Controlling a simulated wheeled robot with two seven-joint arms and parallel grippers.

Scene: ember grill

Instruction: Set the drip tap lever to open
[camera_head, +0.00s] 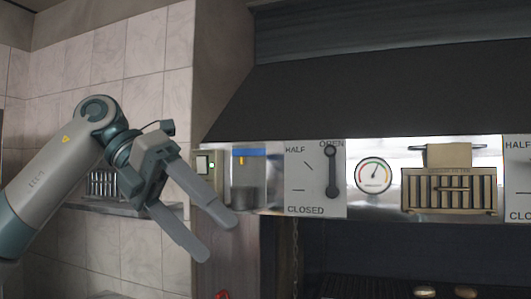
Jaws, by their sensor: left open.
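A white plate (299,202) marked HALF, OPEN and CLOSED is on the panel under the hood. Its dark lever (331,172) stands upright, with its upper end at the word OPEN. A second plate (519,165) with HALF and CLO… is cut off at the right edge, and its lever is not visible. No label shows which one is the drip tap. My left gripper (216,238) is open and empty, left of and below the first plate, apart from the lever. My right gripper is not in view.
The dark hood (390,105) overhangs the panel.

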